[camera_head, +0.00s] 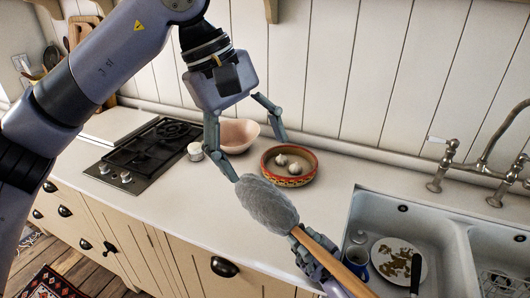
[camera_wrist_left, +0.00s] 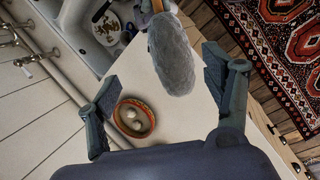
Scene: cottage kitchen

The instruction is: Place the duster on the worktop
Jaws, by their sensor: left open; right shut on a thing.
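The duster has a fluffy grey head (camera_head: 266,206) and a wooden handle (camera_head: 336,264). My right gripper (camera_head: 316,256) is shut around the handle and holds the duster above the front of the white worktop (camera_head: 330,165), left of the sink. The grey head points up and left. My left gripper (camera_head: 259,160) is open above the worktop, one finger close to the duster head. In the left wrist view, the duster head (camera_wrist_left: 172,62) shows between the spread fingers (camera_wrist_left: 160,72); whether it touches them I cannot tell.
A patterned bowl (camera_head: 289,180) with white eggs or bulbs stands behind the duster. A pink bowl (camera_head: 238,135), a small white pot (camera_head: 195,151) and a black hob (camera_head: 150,150) are left. The sink (camera_head: 362,222) at right holds a plate (camera_head: 397,257) and a blue mug (camera_head: 356,259).

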